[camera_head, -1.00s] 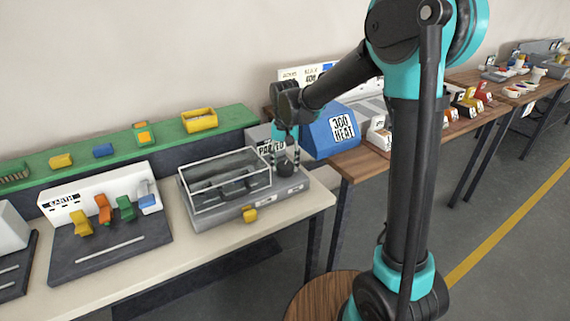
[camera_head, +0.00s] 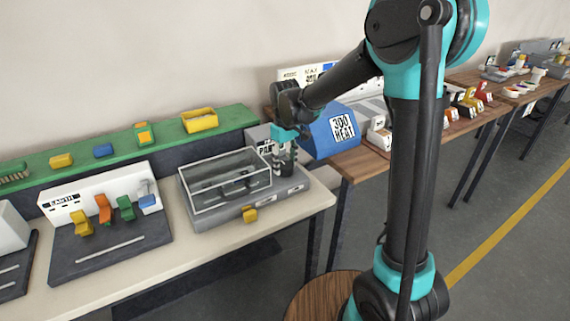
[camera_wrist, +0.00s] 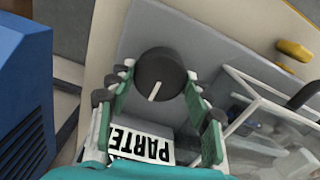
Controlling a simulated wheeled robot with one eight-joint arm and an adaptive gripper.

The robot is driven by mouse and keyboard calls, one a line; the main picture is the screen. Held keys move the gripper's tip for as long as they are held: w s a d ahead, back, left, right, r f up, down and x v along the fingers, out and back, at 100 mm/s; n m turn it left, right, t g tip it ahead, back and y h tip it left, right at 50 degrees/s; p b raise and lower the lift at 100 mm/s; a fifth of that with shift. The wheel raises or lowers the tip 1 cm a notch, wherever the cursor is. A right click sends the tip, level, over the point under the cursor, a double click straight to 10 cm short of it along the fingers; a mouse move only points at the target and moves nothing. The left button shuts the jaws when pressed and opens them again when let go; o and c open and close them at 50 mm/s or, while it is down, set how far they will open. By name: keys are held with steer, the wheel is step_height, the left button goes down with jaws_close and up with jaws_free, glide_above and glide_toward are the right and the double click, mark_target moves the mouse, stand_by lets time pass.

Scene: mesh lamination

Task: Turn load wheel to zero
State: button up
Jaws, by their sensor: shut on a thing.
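The load wheel is a dark round knob (camera_wrist: 160,68) with a white pointer line, on the grey top of a unit with a clear-lidded box. In the wrist view the pointer line runs toward the lower part of the picture, tilted slightly left. My gripper (camera_wrist: 157,78) has a fingertip on each side of the wheel and is shut on it. No zero mark can be made out.
The clear-lidded box (camera_head: 225,180) stands just left of my gripper, with a yellow catch (camera_head: 249,214) in front. A blue heater housing (camera_head: 330,130) is close on the right. A label reading "PARTE..." (camera_wrist: 145,148) is partly covered by my gripper.

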mark_target(285, 164)
steer(key=shift+n, duration=0.3)
steer(key=o, duration=1.2)
steer(key=shift+c, duration=0.2)
steer(key=shift+r, duration=0.1)
step_height(285, 164, up, 12)
steer(key=s+d+f+m+t, duration=0.2)
steer(key=s+d+f+m, duration=0.2)
steer(key=s+d+f, duration=0.5)
steer(key=s+d+f+m+t, duration=0.2)
steer(key=s+d+f+m, duration=0.3)
steer(key=s+d+f, duration=0.4)
steer(key=s+d, duration=0.1)
steer(key=d, duration=0.5)
steer(key=shift+s+f+m, duration=0.2)
steer(key=shift+s+m, duration=0.05)
steer(key=shift+m, duration=0.05)
